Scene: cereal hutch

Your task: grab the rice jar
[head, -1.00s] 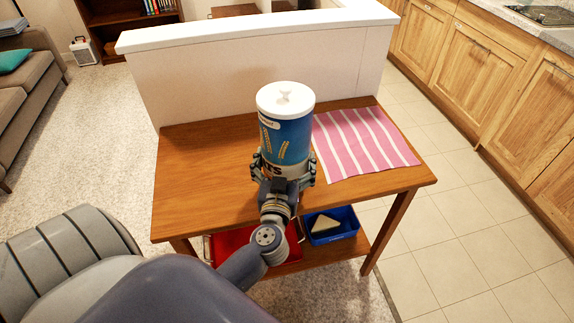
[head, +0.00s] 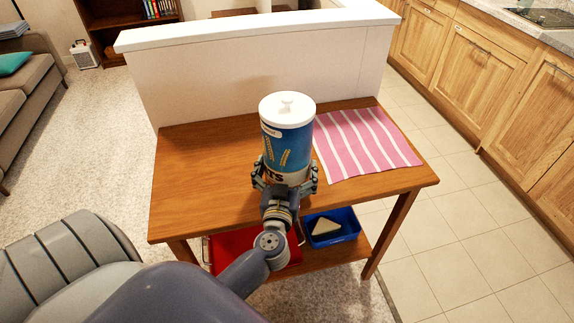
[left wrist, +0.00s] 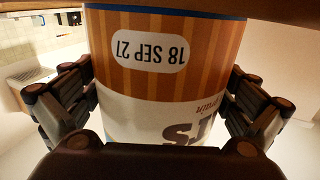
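One large jar (head: 287,145), blue with a white knobbed lid, is upright over the wooden table's front half. The end of its lettering reads "TS"; I see no word "rice" on it. My left gripper (head: 285,180) has its fingers on both sides of the jar's lower part. My right gripper is not in view.
The wooden table (head: 200,165) has bare room left of the jar. A pink striped cloth (head: 365,143) lies at right. A white half wall (head: 250,70) stands behind. The lower shelf holds a red tray (head: 232,243) and a blue bin (head: 345,233) with a pale wedge inside.

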